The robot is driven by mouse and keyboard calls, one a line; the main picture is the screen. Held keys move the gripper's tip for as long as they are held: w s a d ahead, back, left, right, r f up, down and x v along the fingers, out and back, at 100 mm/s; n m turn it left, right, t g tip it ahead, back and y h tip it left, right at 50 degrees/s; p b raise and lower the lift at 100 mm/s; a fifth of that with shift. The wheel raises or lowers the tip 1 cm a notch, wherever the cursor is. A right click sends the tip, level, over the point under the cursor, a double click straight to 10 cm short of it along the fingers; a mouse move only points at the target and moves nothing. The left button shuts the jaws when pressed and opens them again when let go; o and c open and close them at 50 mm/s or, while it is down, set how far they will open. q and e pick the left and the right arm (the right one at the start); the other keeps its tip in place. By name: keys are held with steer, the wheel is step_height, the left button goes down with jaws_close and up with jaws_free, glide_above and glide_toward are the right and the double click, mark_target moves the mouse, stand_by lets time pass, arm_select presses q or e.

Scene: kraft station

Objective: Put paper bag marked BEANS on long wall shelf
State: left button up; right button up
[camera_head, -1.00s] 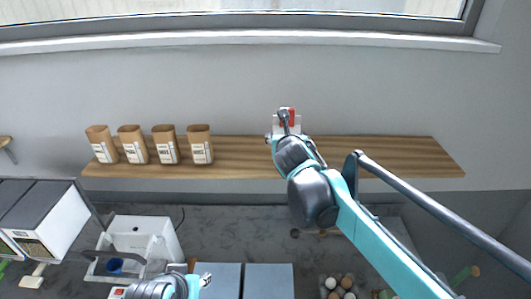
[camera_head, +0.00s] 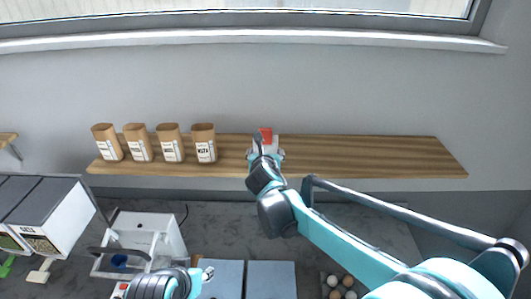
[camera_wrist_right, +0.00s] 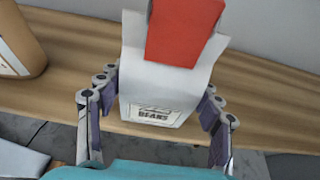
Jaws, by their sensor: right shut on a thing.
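The paper bag marked BEANS (camera_wrist_right: 166,82) is white with a red top and a printed label. It is upright between the fingers of my right gripper (camera_wrist_right: 158,112), which is shut on it. In the head view the bag (camera_head: 267,137) shows small at the long wall shelf (camera_head: 370,150), right of the row of brown bags. I cannot tell whether its base touches the wooden shelf. My right gripper (camera_head: 265,154) partly hides it in that view. My left gripper (camera_head: 205,274) is low in the head view, and its jaws are too small to read.
Several brown labelled containers (camera_head: 204,143) stand on the shelf's left part. The shelf's right part is bare. A window sill (camera_head: 300,38) runs above. Below are a white machine (camera_head: 145,235), blue-grey panels (camera_head: 270,280) and eggs (camera_head: 348,281).

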steer(key=shift+s+f, duration=0.1)
steer(key=shift+f, duration=0.05)
steer(key=o, duration=1.4)
